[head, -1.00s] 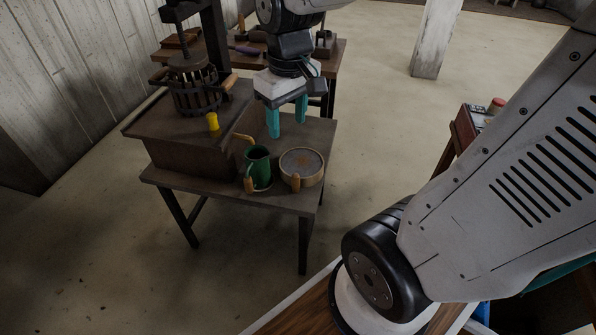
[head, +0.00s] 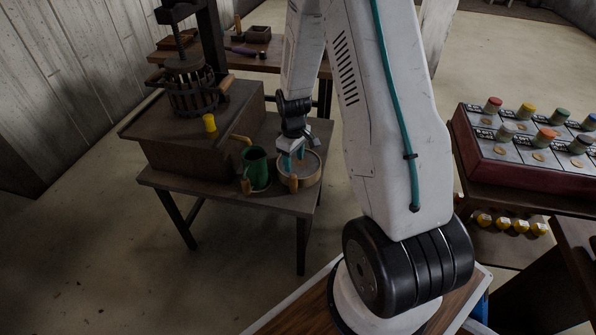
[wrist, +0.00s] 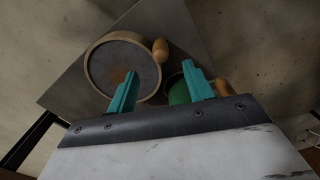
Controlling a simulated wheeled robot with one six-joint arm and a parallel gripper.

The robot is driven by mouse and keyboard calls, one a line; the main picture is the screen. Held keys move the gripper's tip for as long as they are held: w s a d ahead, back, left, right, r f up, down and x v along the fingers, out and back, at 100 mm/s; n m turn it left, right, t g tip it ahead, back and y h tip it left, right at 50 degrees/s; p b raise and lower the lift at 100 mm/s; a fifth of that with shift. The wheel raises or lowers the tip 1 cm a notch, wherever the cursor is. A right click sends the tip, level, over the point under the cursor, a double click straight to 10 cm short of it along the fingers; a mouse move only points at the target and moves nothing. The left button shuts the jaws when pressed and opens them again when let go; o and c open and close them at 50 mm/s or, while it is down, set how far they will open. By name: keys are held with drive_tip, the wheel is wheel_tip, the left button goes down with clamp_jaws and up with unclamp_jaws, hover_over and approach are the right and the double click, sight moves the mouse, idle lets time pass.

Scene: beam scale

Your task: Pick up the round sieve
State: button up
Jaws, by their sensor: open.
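The round sieve (head: 312,166) has a pale wooden rim, a grey mesh and a short wooden handle; it lies on the small dark table beside the green jug (head: 257,169). In the wrist view the sieve (wrist: 106,62) lies beyond my left fingertip, with its handle (wrist: 160,49) pointing up and right. My gripper (head: 292,160) is open, its teal fingers over the sieve's near left part in the head view. The green jug (wrist: 179,91) is partly hidden behind the right finger.
A dark wooden box with a press (head: 190,88) and a yellow cup (head: 209,122) stands left of the jug. A red-sided case with colored-lid jars (head: 525,170) stands at right. Floor around the table is clear.

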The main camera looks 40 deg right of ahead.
sight(293, 175)
drive_tip(key=f, duration=0.8)
drive_tip(key=shift+w, duration=0.2)
clamp_jaws()
